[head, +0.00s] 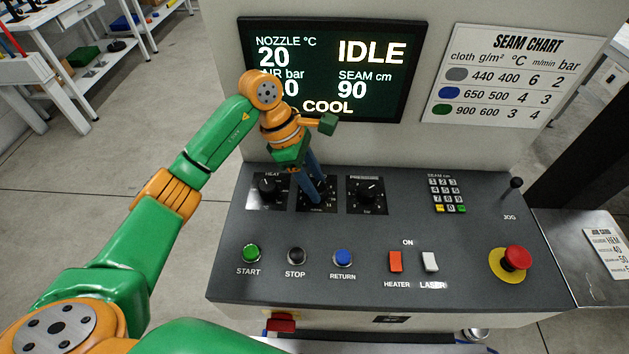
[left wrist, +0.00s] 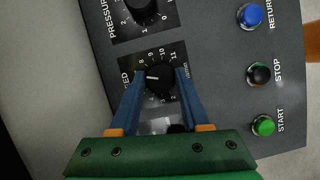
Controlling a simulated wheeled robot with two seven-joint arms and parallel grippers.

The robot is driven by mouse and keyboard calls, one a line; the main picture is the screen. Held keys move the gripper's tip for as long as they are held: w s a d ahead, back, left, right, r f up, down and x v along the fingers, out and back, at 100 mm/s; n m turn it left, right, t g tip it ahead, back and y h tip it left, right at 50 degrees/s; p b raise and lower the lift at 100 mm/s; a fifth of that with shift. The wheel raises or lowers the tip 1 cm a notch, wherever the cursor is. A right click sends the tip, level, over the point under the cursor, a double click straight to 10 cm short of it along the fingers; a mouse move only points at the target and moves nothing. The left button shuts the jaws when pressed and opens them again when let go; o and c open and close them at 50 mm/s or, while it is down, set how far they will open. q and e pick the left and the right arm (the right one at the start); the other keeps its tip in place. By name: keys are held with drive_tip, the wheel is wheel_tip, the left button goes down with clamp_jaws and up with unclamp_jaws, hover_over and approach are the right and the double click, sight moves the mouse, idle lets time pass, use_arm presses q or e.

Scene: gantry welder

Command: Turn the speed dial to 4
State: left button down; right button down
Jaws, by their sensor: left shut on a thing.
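The speed dial (left wrist: 160,78) is a black round knob on a black scale plate, the middle one of three dials on the console. In the left wrist view its white pointer mark faces the left of the picture, just below the 8; the number it faces is not readable. My left gripper (left wrist: 160,86) is shut on the dial, with one blue finger at each side of it. In the head view my left gripper (head: 318,203) reaches down to the middle plate, and its fingers hide most of the dial. My right gripper is not in view.
The heat dial (head: 268,187) and pressure dial (head: 368,190) stand close on either side. In front are the start (head: 250,252), stop (head: 297,256) and return (head: 343,258) buttons. A red emergency button (head: 516,257) is at the right. The screen (head: 325,68) above reads IDLE.

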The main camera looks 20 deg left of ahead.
use_arm(q)
drive_tip(key=n+b, duration=0.1)
drive_tip(key=n, duration=0.1)
drive_tip(key=n+t+b, duration=0.1)
drive_tip(key=n, duration=0.1)
drive_tip(key=shift+s+f+t+y, duration=0.1)
drive_tip(key=shift+f+t+y, duration=0.05)
drive_tip(key=shift+t+y, duration=0.15)
drive_tip(key=n+t+b, duration=0.1)
drive_tip(key=n+b, duration=0.1)
drive_tip(key=n, duration=0.1)
drive_tip(key=shift+s+d+n+y, duration=0.1)
drive_tip(key=shift+n+y, duration=0.3)
drive_tip(key=n+t+y+b, duration=0.1)
drive_tip(key=n+b, duration=0.1)
drive_tip(key=n, duration=0.2)
drive_tip(key=shift+d, duration=0.1)
drive_tip(key=shift+n+y+b, duration=0.7)
drive_tip(key=shift+n+b, duration=0.2)
drive_tip(key=shift+n, duration=0.5)
drive_tip(key=shift+r, duration=0.2)
drive_tip(key=shift+c, duration=1.9)
unclamp_jaws()
